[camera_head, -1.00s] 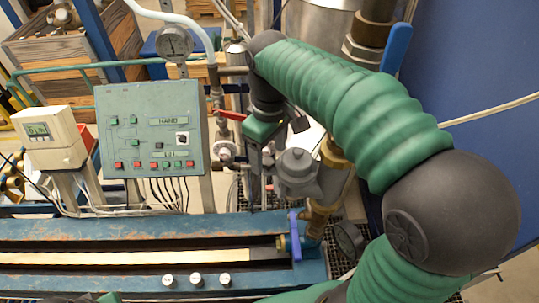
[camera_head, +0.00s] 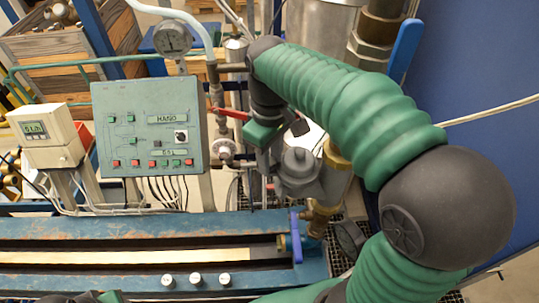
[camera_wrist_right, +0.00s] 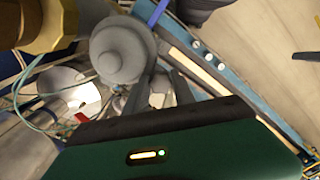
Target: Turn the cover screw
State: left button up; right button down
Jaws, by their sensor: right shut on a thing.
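A grey meter body with a round domed cover (camera_head: 299,163) stands upright among the pipes at the middle right of the head view. The domed cover also shows at the upper middle of the right wrist view (camera_wrist_right: 122,50). My right gripper (camera_head: 267,180) points down just left of the cover. In the right wrist view its two dark fingers (camera_wrist_right: 161,74) are close beside the cover's edge and shut on a small part there, apparently the cover screw, which the fingers largely hide.
A grey-green control box (camera_head: 150,125) and a white display unit (camera_head: 45,135) stand at left. A pressure gauge (camera_head: 172,38) and a red lever (camera_head: 232,113) are behind the right gripper. The blue bench rail (camera_head: 120,228) with a blue handle (camera_head: 295,237) runs in front.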

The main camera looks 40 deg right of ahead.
jog(key=shift+w+r, duration=0.15)
jog(key=shift+r+n, duration=0.1)
jog(key=shift+n, duration=0.3)
jog(key=n, duration=0.3)
jog(key=shift+w+r+n, duration=0.1)
jog(key=shift+r+n, duration=0.05)
jog(key=shift+n, duration=1.95)
